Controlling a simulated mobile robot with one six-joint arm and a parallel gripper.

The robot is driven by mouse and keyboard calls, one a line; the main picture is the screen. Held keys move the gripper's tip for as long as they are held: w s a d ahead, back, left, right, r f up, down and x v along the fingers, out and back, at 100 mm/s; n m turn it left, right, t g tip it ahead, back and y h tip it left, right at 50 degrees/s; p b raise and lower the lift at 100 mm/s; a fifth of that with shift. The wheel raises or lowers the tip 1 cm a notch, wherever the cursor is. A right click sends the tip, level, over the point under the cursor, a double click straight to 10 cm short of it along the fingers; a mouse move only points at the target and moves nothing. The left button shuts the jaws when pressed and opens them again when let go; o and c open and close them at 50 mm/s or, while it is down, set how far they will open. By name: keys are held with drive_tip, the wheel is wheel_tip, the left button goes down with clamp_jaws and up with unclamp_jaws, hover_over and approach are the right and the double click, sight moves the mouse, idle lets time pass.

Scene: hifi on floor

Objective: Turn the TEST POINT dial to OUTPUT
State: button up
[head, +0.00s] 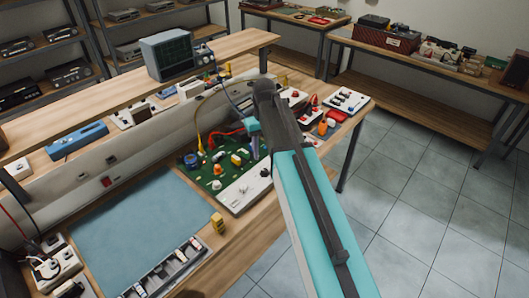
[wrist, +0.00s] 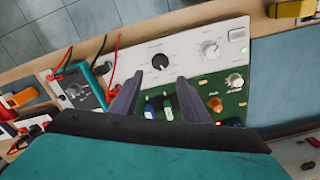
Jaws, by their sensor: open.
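In the wrist view, a black dial (wrist: 160,62) with a printed scale sits on the pale strip of a control panel (wrist: 185,62). Its lettering is too small to read, so I cannot confirm it is the TEST POINT dial. My gripper (wrist: 159,77) is open, with its two dark fingers spread toward the panel. The dial shows between and just beyond the fingertips, with nothing held. Whether a finger touches it I cannot tell. In the head view, the panel (head: 238,190) with its green board lies on the bench, and my gripper (head: 256,147) is above its right side.
White knobs (wrist: 210,48) sit beside the dial, and an orange knob (wrist: 215,104) is on the green part. A teal meter (wrist: 85,90) with red leads lies left of the panel. A blue-grey mat (head: 140,220) and a yellow block (head: 218,222) are near.

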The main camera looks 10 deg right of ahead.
drive_tip(key=shift+r+p, duration=1.25)
drive_tip(key=shift+r, duration=1.2)
